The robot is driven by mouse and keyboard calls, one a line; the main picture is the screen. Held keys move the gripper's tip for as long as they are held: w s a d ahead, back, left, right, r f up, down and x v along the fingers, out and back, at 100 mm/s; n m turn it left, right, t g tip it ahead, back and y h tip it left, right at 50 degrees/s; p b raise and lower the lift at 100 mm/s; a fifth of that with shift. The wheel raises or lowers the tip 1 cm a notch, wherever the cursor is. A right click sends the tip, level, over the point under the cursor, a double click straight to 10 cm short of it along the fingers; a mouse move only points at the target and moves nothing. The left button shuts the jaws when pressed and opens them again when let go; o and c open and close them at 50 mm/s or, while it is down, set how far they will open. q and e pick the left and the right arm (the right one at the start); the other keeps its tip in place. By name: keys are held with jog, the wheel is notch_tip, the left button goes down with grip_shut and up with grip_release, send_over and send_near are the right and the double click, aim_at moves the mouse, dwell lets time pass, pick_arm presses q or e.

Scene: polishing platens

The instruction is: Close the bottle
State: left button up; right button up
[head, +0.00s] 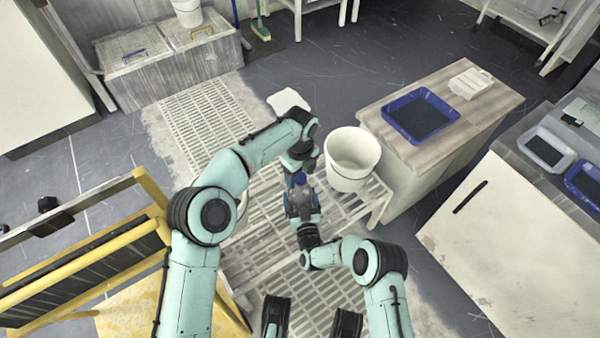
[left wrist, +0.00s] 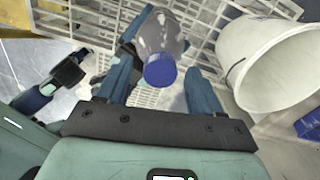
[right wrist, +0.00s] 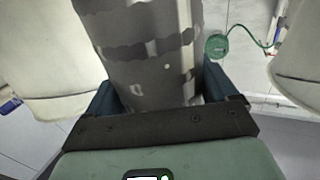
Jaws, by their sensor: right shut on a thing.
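The bottle (head: 304,201) is grey and mottled, with a blue cap (head: 300,178) at its upper end. My right gripper is shut on the bottle's body, which fills the space between its fingers in the right wrist view (right wrist: 145,60). My left gripper (left wrist: 158,68) is open, its fingers on either side of the blue cap (left wrist: 160,72) with a visible gap, wider on the right. The cap sits at the bottle's near end there; whether it is fully seated I cannot tell. In the head view, my left gripper is just above the cap.
A white bucket (head: 352,165) stands close right of the bottle, on a slatted white rack (head: 345,208). Behind it, a cabinet carries a blue tray (head: 420,115). A yellow-framed cart (head: 90,262) stands at left. A green round thing with a cord (right wrist: 217,45) shows in the right wrist view.

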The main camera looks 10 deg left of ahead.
pick_arm(q)
notch_tip(320, 180, up, 12)
dwell(0.6)
pick_arm(e)
jog(key=o, duration=1.9)
jog(key=shift+c, duration=0.2)
pick_arm(q)
jog(key=r+p, duration=0.2)
jog(key=p, duration=0.1)
jog(key=r+p, duration=0.1)
jog(key=r, duration=0.1)
jog(key=shift+s, duration=0.35)
pick_arm(e)
jog(key=v, duration=1.3)
jog(key=shift+s, duration=0.2)
